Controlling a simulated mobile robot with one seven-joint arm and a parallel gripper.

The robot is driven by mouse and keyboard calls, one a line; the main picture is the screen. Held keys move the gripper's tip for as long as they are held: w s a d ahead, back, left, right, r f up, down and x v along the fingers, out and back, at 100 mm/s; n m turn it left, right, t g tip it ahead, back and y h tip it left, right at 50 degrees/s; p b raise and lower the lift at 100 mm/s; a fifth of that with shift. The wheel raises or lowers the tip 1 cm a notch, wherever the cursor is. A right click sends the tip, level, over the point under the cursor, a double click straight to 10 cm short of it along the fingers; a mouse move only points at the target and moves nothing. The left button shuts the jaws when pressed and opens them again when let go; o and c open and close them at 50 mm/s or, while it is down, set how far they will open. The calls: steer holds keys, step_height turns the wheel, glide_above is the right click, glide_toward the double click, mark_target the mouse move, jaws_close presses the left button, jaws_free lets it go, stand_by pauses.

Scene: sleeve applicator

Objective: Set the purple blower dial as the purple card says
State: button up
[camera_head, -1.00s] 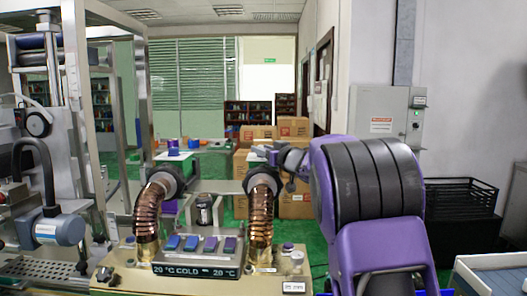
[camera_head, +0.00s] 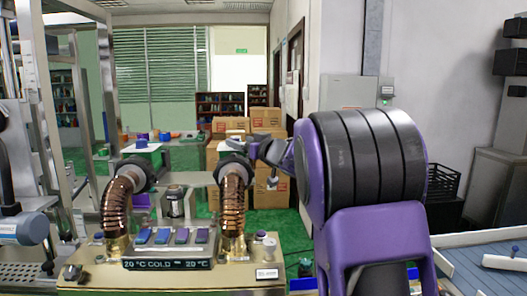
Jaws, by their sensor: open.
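A beige control console (camera_head: 160,276) stands at the lower left with two copper hoses rising from it. A small knob with a purple-grey top (camera_head: 262,237) sits at its right end, above a silver knob (camera_head: 269,248). Another small purple-topped knob (camera_head: 98,238) sits at its left end. I cannot tell which is the blower dial, and their settings are too small to read. I cannot make out a purple card. My gripper (camera_head: 273,180) is open and empty beyond my purple arm, right of the right hose and apart from the console; my arm partly hides it.
Blue and purple keys (camera_head: 173,236) and a display (camera_head: 167,264) sit on the console. A metal frame machine (camera_head: 62,130) stands left. Cardboard boxes (camera_head: 232,126) stand behind. Green floor shows between.

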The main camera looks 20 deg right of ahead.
steer(key=v, duration=1.2)
steer(key=shift+s, duration=0.4)
steer(key=shift+w+d, duration=0.1)
